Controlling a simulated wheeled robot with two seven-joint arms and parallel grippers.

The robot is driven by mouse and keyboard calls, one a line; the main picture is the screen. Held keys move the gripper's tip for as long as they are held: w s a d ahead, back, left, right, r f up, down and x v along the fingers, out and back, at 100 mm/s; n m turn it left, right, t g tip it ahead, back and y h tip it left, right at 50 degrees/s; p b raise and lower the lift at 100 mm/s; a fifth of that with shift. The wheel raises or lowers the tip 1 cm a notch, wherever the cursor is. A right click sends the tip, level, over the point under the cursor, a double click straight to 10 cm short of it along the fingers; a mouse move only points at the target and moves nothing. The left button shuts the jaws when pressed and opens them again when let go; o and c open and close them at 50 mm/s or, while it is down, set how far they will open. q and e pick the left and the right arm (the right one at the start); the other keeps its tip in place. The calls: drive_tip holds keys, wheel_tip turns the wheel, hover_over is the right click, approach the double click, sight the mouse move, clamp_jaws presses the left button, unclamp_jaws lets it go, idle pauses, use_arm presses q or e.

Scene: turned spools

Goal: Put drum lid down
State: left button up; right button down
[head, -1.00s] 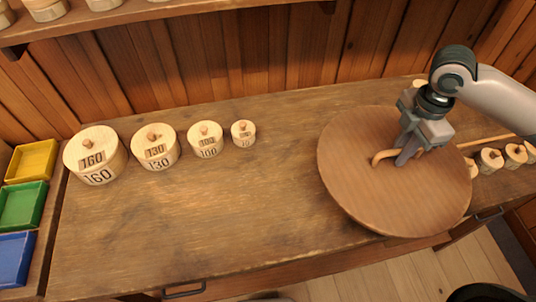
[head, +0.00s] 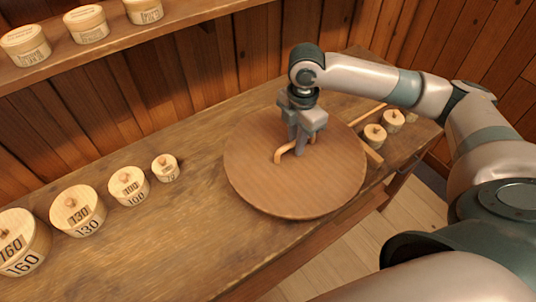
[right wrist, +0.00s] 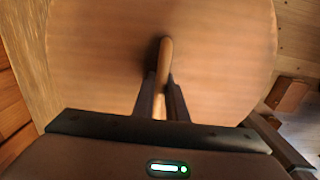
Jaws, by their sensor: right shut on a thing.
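The drum lid (head: 260,180) is a large round brown wooden disc with a bent wooden handle (head: 284,154) on top. My right gripper (head: 299,150) is shut on the handle from above. In the right wrist view, the handle (right wrist: 165,60) runs between the two fingers (right wrist: 161,100) and the lid (right wrist: 100,70) fills most of the picture. The lid covers the bench's front edge on one side. I cannot tell whether its underside touches the bench. My left gripper is not in view.
The wooden bench (head: 185,215) holds a row of numbered lidded pots, such as the 130 pot (head: 78,218), left of the lid. Small knobbed pots (head: 375,137) and a wooden bar (head: 372,152) lie close on its right. A shelf (head: 130,42) with round boxes hangs behind.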

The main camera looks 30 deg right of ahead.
sight(270, 146)
drive_tip(key=w+a+f, duration=0.1)
drive_tip(key=a, duration=0.1)
drive_tip(key=w+a+f+p, duration=0.1)
drive_tip(key=w, duration=0.1)
drive_tip(key=w+a+f+p, duration=0.1)
drive_tip(key=a+f, duration=0.1)
drive_tip(key=shift+w+a+f, duration=0.1)
drive_tip(key=shift+w+a, duration=0.2)
drive_tip(key=shift+w, duration=0.05)
drive_tip(key=shift+f+p, duration=0.8)
drive_tip(key=shift+f, duration=1.2)
drive_tip(key=c, duration=1.8)
unclamp_jaws()
drive_tip(key=shift+s, duration=0.1)
drive_tip(key=shift+o, duration=0.2)
